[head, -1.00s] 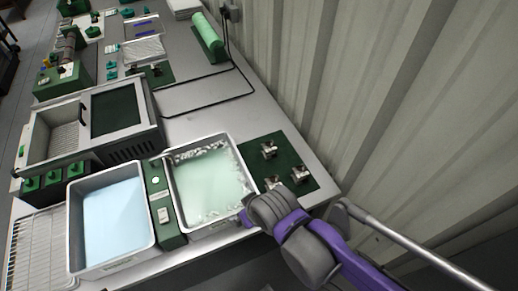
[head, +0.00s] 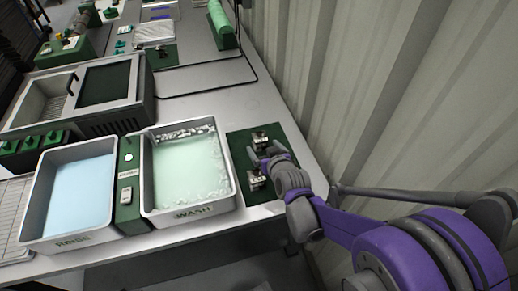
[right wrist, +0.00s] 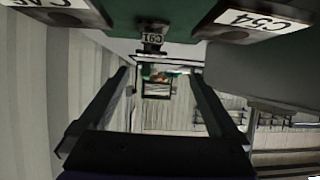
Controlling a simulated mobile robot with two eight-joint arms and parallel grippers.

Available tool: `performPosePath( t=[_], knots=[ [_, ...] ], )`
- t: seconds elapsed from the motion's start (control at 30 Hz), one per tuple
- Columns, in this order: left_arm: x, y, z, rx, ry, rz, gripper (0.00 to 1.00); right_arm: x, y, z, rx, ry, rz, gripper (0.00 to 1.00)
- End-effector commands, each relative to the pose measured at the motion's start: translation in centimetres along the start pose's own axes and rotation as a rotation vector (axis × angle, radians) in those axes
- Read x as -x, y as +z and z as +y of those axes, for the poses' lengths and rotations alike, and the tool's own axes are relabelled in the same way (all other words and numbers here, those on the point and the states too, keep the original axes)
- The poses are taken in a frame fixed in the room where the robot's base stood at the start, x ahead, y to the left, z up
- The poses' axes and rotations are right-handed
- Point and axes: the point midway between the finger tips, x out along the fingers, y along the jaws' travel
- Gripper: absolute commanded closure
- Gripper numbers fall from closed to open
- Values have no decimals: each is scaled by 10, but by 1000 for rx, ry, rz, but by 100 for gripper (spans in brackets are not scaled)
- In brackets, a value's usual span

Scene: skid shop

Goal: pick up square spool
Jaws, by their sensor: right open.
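Small metal spools stand on a dark green mat (head: 238,146) right of the wash tray. One spool (head: 260,139) is at the back and another spool (head: 256,181) is nearer the front. A third is hidden behind my right gripper (head: 264,163) in the head view. I cannot tell which spool is square. In the right wrist view, a spool with a C54 label (right wrist: 240,22), a smaller labelled spool (right wrist: 152,38) and a cut-off labelled spool (right wrist: 62,12) show at the top. My right gripper's fingers (right wrist: 160,65) are apart, with nothing held between them. My left gripper is out of view.
The wash tray (head: 232,208) with pale green foamy liquid stands left of the mat. The rinse tray (head: 30,205) with blue liquid is further left. A ribbed wall (head: 390,90) rises close on the right. Bare grey table (head: 205,98) lies behind the mat.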

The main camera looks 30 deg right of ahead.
Motion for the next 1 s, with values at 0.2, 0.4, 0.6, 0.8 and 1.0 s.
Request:
performPosePath(
  t=[0.2, 0.4, 0.6, 0.8, 1.0],
  knots=[
    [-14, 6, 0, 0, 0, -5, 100, -29, 5, 17, -8, 33, 67, 3],
    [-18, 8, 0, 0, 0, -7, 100, -61, 2, 18, -9, 33, 69, 3],
    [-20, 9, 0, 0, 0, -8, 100, -77, 1, 18, -8, 33, 68, 3],
    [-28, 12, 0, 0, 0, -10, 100, -104, 1, 15, -8, 33, 67, 3],
    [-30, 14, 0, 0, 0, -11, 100, -126, -1, 16, -8, 33, 68, 3]
  ],
)
